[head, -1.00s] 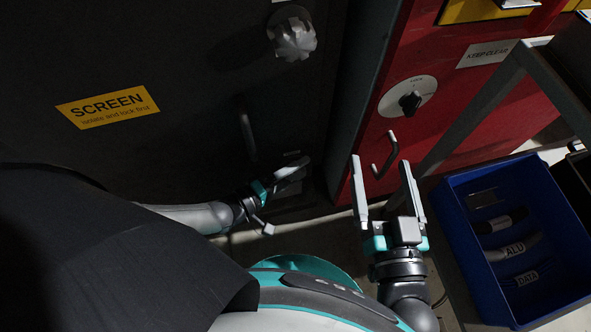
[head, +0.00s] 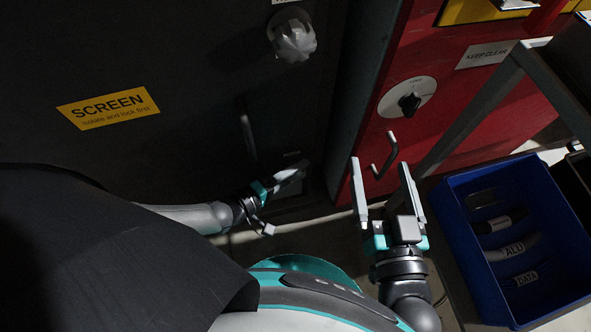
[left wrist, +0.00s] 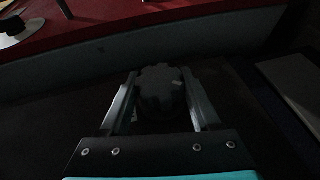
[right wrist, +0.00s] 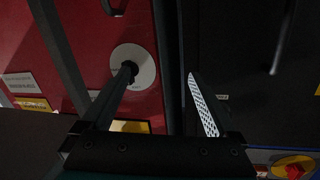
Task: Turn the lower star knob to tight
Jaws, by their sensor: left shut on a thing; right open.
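The lower star knob (left wrist: 162,90) is a dark lobed knob in the left wrist view, between the two fingers of my left gripper (left wrist: 162,98). My left gripper is shut on it. In the head view my left gripper (head: 290,178) is low on the dark panel, and the knob is hidden behind its fingers. The upper star knob (head: 292,36), pale grey, stands higher on the same panel. My right gripper (head: 380,180) is open and empty in front of the red cabinet. It also shows open in the right wrist view (right wrist: 163,82).
The red cabinet (head: 455,110) has a round dial with a black switch (head: 409,102) and a dark hook-shaped handle (head: 387,157). A yellow SCREEN label (head: 108,108) is on the dark panel. A blue bin (head: 470,270) with cable scraps stands at the right, beside a grey frame post.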

